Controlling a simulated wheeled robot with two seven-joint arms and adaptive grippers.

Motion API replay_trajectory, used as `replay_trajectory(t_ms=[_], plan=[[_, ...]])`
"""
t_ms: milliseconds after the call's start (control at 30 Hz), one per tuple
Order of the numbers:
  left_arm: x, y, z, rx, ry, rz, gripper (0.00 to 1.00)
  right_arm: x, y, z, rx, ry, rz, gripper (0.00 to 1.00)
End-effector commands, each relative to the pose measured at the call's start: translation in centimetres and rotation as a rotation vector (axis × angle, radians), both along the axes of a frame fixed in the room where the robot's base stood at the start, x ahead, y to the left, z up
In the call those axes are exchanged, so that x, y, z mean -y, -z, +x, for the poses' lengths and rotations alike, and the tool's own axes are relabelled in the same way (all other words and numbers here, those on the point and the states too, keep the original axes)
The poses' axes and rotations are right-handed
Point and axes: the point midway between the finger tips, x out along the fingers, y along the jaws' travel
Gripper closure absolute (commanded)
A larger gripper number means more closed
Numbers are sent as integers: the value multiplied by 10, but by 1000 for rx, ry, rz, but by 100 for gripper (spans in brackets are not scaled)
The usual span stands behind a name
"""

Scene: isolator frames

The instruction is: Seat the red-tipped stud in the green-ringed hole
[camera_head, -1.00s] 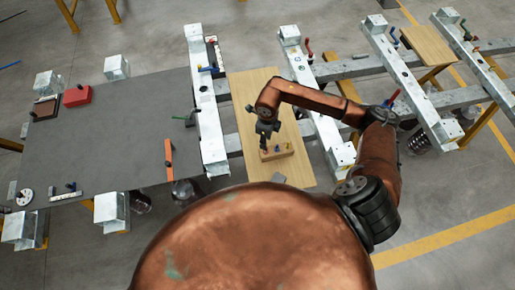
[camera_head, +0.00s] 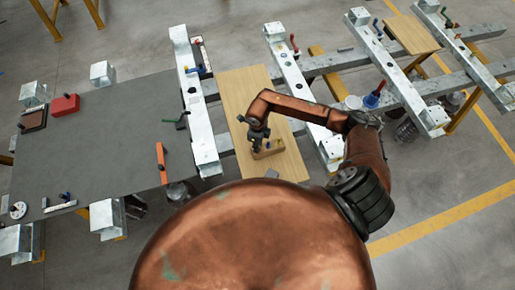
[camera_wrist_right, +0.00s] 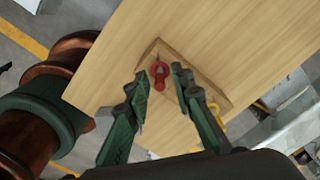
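A red-tipped stud (camera_wrist_right: 160,74) stands in a small wooden block (camera_wrist_right: 203,88) in the right wrist view. My right gripper (camera_wrist_right: 160,76) is open, with one green-padded finger on each side of the stud and a visible gap to it. In the head view the right gripper (camera_head: 256,140) is over the left part of the block (camera_head: 269,149), on a light wooden board (camera_head: 240,92). A green-ringed hole cannot be made out in either view. My left gripper is not in view.
A grey table (camera_head: 105,135) is at the left, with a red box (camera_head: 65,104) and an orange bar (camera_head: 161,163). Galvanized beams (camera_head: 194,103) flank the board, some bearing coloured handles. A yellow ring (camera_wrist_right: 217,112) shows near the block's other end.

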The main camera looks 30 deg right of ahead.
Motion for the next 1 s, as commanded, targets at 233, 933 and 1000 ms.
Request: replay_trajectory(t_ms=[233, 933, 1000], plan=[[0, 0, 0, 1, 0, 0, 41, 0, 0, 0, 0, 0, 0, 97], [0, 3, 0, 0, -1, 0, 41, 1, -9, 1, 1, -1, 0, 100], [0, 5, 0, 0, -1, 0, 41, 0, -16, 1, 3, -2, -2, 100]])
